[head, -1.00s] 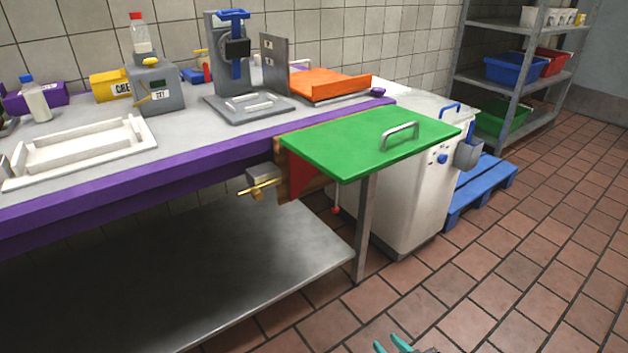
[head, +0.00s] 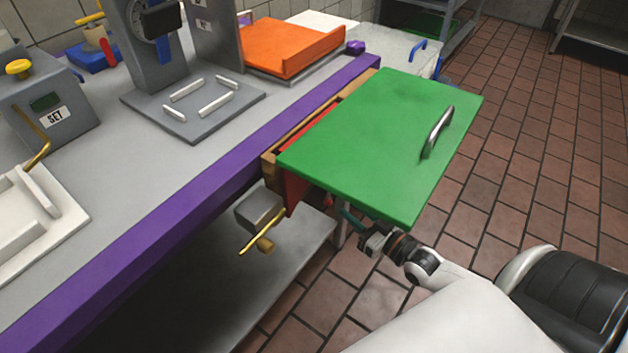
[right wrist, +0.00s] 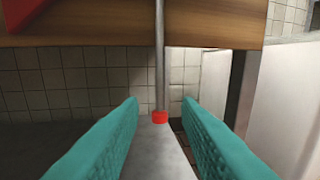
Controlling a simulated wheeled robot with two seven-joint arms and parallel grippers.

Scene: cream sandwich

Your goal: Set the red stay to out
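The green flap (head: 380,140) with a metal handle stands level at the counter's end. A red panel, likely the red stay (head: 296,192), shows below the flap's near left corner; most of it is hidden. Its red underside shows at the top left of the right wrist view (right wrist: 18,10). A thin metal rod (right wrist: 159,60) hangs down past a wooden board there and ends in a red tip (right wrist: 160,117). My right gripper (right wrist: 160,122) is open, its teal fingers on either side of the red tip in the picture; contact cannot be told. My left gripper is out of view.
A grey block with a brass lever (head: 262,232) sits under the counter edge, left of the flap. The purple-edged counter (head: 190,215) holds a scale, a grey stand and an orange tray (head: 290,47). A steel lower shelf (head: 200,300) lies below.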

